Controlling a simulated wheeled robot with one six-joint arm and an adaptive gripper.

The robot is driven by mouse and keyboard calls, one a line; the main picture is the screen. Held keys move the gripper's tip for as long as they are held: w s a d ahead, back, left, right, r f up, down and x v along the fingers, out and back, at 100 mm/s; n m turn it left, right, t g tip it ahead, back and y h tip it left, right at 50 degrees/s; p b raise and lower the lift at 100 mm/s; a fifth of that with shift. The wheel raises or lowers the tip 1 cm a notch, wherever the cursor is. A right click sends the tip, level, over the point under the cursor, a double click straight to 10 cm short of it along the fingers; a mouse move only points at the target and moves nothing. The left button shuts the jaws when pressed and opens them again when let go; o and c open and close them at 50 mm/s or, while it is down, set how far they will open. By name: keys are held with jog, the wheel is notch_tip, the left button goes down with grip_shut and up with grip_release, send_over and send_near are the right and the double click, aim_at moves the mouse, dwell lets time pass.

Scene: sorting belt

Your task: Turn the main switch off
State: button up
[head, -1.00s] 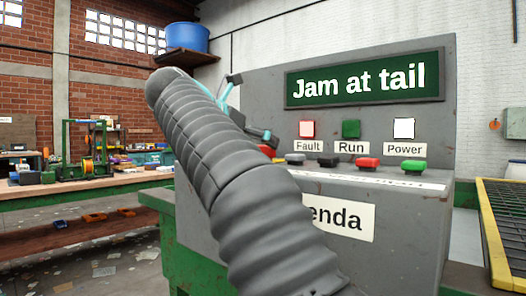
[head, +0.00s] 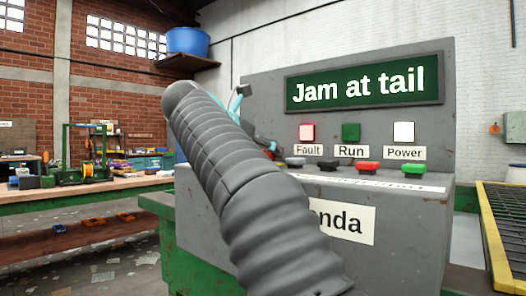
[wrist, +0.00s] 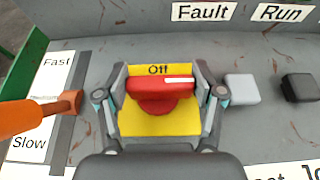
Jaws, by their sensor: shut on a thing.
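The main switch (wrist: 158,92) is a red rotary knob on a yellow plate (wrist: 160,124) in the wrist view. "Off" is printed above the knob. Its white pointer mark lies level, toward the right end of the grip, not up at "Off". My gripper (wrist: 161,90) is shut on the knob, with one finger at its left end and one at its right. In the head view my gripper (head: 262,140) is at the console's left part, and my grey arm hides most of the switch.
An orange lever (wrist: 35,113) stands left of the switch, between "Fast" and "Slow". A grey button (wrist: 242,88) and a black button (wrist: 299,87) are close on the right. Red (head: 368,167) and green (head: 412,169) buttons follow. The sign (head: 364,80) reads "Jam at tail".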

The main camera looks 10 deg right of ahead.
jog(key=shift+d+n+t+y+b, duration=0.1)
jog(key=shift+n+t+y+b, duration=0.25)
jog(key=shift+n+t+y, duration=0.45)
jog(key=n+t+y, duration=0.2)
jog(key=shift+r+n+p, duration=0.1)
jog(key=shift+n+p, duration=0.25)
jog(key=shift+n, duration=0.05)
jog(key=n+t+y+p, duration=0.1)
jog(key=n+y+p, duration=0.1)
jog(key=shift+r+y, duration=0.1)
jog(key=shift+y, duration=0.2)
jog(key=shift+n+t+y+p, duration=0.3)
jog(key=shift+n+y+p, duration=0.7)
jog(key=shift+p, duration=0.25)
jog(key=shift+w+f+n+y+p, duration=0.1)
jog(key=shift+f+n+y+p, duration=0.2)
jog(key=shift+n+y, duration=0.1)
jog(key=o, duration=1.2)
jog(key=shift+c, duration=0.2)
